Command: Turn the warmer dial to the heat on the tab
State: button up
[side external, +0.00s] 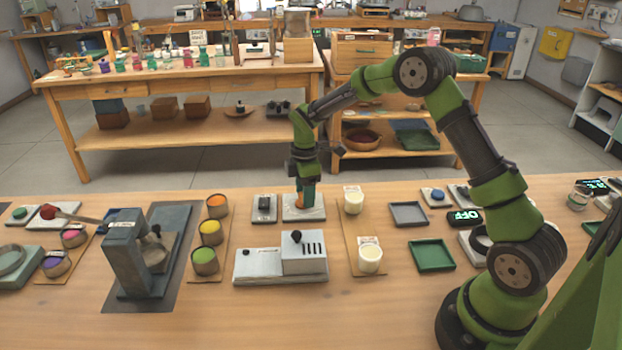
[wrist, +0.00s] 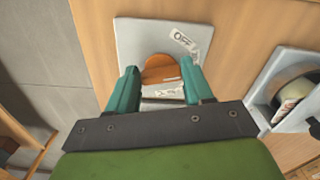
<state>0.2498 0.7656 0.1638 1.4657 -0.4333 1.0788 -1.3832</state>
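An orange round dial (wrist: 160,70) sits on a pale square plate (wrist: 135,32) in the wrist view. A white label reading OFF (wrist: 184,41) lies on the plate, and another label by the dial is partly hidden. My gripper (wrist: 160,68) is over the plate, with its teal fingers apart on either side of the dial and a visible gap to each. In the side view my gripper (side external: 305,198) points down at the pale plate (side external: 317,214), and the orange dial (side external: 299,200) shows beside the fingers. Any heat marking on a tab is too small to read.
A grey plate with a dark switch (side external: 264,207) stands just left. A white cup (side external: 353,203) with a small card is to the right. A grey box with a black knob (side external: 304,252) is in front. A display reading OFF (side external: 464,217) is farther right.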

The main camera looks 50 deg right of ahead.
jog(key=c, duration=0.4)
jog(key=shift+o, duration=0.2)
jog(key=m, duration=0.4)
jog(key=shift+s+a+m, duration=0.1)
jog(key=shift+m, duration=0.2)
jog(key=m, duration=0.3)
jog(key=shift+a+m, duration=0.1)
jog(key=shift+m, duration=0.2)
jog(key=m, duration=0.5)
jog(key=shift+s+a, duration=0.1)
jog(key=shift+a, duration=0.05)
jog(key=shift+a+m, duration=0.1)
jog(key=shift+m, duration=2.3)
jog(key=shift+r, duration=0.1)
